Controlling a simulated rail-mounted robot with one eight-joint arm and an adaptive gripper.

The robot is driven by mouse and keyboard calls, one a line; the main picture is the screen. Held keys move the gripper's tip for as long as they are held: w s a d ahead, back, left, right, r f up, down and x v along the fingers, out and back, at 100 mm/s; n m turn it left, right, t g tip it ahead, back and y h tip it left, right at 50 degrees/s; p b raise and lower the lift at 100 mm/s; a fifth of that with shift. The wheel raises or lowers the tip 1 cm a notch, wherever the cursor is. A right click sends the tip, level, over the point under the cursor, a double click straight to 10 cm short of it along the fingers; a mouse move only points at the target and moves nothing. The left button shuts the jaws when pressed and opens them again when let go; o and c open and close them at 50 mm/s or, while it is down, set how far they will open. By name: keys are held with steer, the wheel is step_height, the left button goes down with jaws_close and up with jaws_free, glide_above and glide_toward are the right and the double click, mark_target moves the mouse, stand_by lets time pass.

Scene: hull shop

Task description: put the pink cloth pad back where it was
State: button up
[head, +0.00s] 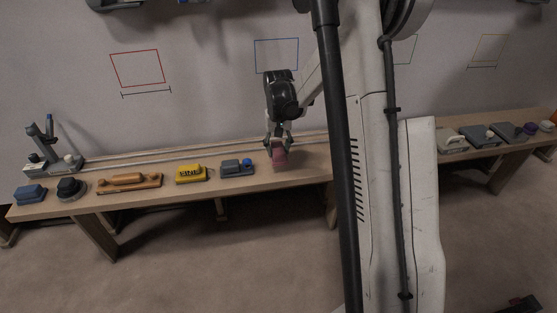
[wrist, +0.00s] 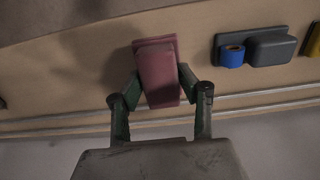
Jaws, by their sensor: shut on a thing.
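The pink cloth pad (wrist: 157,70) is between the two fingers of my gripper (wrist: 158,90) in the wrist view, and the fingers are shut on it. In the head view the pad (head: 280,160) is at the wooden bench (head: 312,165), below my gripper (head: 279,142). It is upright in the grip. I cannot tell whether its lower end touches the bench top.
Left of the pad on the bench are a grey block with a blue roll (head: 237,167), a yellow block (head: 191,174) and an orange-brown tool (head: 129,181). More blocks (head: 481,135) stand at the right. Bench near the pad is bare. Coloured outlines (head: 276,56) mark the wall.

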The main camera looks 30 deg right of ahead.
steer(key=shift+w+d+f, duration=0.2)
steer(key=shift+w+f, duration=0.05)
steer(key=shift+f, duration=0.1)
steer(key=shift+f+b, duration=0.8)
steer(key=shift+f, duration=1)
steer(key=shift+f, duration=0.15)
steer(key=o, duration=1.1)
